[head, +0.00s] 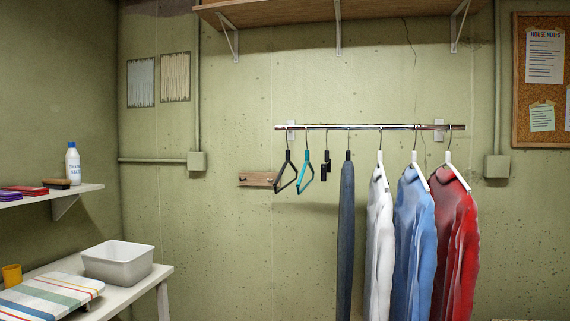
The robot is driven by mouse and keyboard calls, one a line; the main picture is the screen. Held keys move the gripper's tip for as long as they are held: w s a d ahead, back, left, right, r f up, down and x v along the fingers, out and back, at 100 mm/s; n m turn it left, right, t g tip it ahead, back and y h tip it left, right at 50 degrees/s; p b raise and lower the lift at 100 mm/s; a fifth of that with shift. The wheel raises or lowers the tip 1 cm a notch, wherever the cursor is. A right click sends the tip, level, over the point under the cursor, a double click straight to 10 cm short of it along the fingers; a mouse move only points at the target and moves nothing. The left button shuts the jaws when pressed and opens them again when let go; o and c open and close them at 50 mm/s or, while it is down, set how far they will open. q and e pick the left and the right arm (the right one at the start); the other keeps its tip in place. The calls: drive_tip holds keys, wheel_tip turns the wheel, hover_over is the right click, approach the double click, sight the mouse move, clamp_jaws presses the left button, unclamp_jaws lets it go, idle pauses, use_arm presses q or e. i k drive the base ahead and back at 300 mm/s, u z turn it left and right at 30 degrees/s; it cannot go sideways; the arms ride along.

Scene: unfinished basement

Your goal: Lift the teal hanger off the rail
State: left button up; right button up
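The teal hanger (300,173) hangs empty from the metal rail (360,127) on the wall, near the rail's left end. A black hanger (280,178) hangs just left of it, close beside it. A black clip hanger (325,166) hangs to its right, a small gap away. Neither of my grippers shows in the head view.
Dark trousers (346,240), a white shirt (379,240), a blue shirt (413,240) and a red shirt (455,240) hang farther right. A wooden peg board (258,179) is behind left. A shelf (300,12) is above. A table with a grey bin (118,263) stands left.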

sight(307, 155)
drive_tip(key=u, duration=0.8)
drive_tip(key=i, duration=1.5)
drive_tip(key=z, duration=0.6)
